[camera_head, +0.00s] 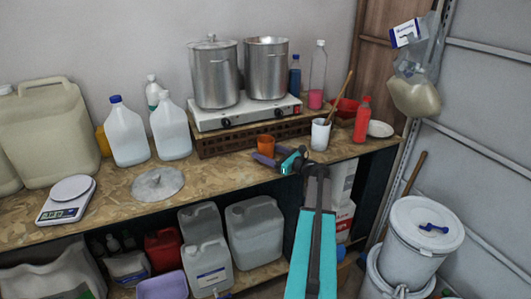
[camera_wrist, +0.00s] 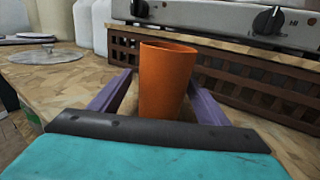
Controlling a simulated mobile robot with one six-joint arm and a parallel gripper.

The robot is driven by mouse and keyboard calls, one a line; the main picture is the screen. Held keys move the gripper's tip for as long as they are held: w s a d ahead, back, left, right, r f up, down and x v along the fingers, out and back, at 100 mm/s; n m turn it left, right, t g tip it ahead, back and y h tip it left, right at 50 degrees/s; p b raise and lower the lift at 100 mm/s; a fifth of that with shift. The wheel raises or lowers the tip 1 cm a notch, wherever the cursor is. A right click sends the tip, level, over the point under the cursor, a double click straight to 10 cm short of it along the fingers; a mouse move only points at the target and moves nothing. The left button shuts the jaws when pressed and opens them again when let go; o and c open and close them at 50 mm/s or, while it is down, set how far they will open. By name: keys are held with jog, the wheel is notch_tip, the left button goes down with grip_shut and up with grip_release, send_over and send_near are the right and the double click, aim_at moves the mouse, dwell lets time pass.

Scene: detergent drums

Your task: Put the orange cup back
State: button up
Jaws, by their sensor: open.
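The orange cup (camera_head: 265,145) stands upright on the wooden worktop (camera_head: 215,178), in front of the dark slatted stand (camera_head: 215,142) under the stove. In the wrist view the cup (camera_wrist: 166,80) is between the two purple fingers of my gripper (camera_wrist: 160,98). A finger lies on each side of it, and I cannot tell whether either one touches it. The lower part of the cup is hidden by the gripper body. My gripper (camera_head: 265,160) also shows in the head view, reaching in at the cup from the front right, with its jaws open.
The stove (camera_head: 245,113) carries two steel pots (camera_head: 213,75). A white cup (camera_head: 320,134) holding a wooden-handled tool and a red bottle (camera_head: 362,120) stand to the right. A steel lid (camera_head: 157,183) and a scale (camera_head: 66,200) lie to the left, with bare worktop between lid and cup.

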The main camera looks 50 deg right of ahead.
jog(key=shift+r, duration=0.2)
jog(key=shift+s+f, duration=0.1)
jog(key=shift+s, duration=0.2)
jog(key=s+b, duration=0.1)
jog(key=s, duration=0.2)
jog(key=s+d+b, duration=0.1)
jog(key=s, duration=0.7)
jog(key=shift+s+d+b, duration=0.1)
jog(key=shift+d+b, duration=0.15)
jog(key=shift+b, duration=0.15)
jog(key=shift+s, duration=0.1)
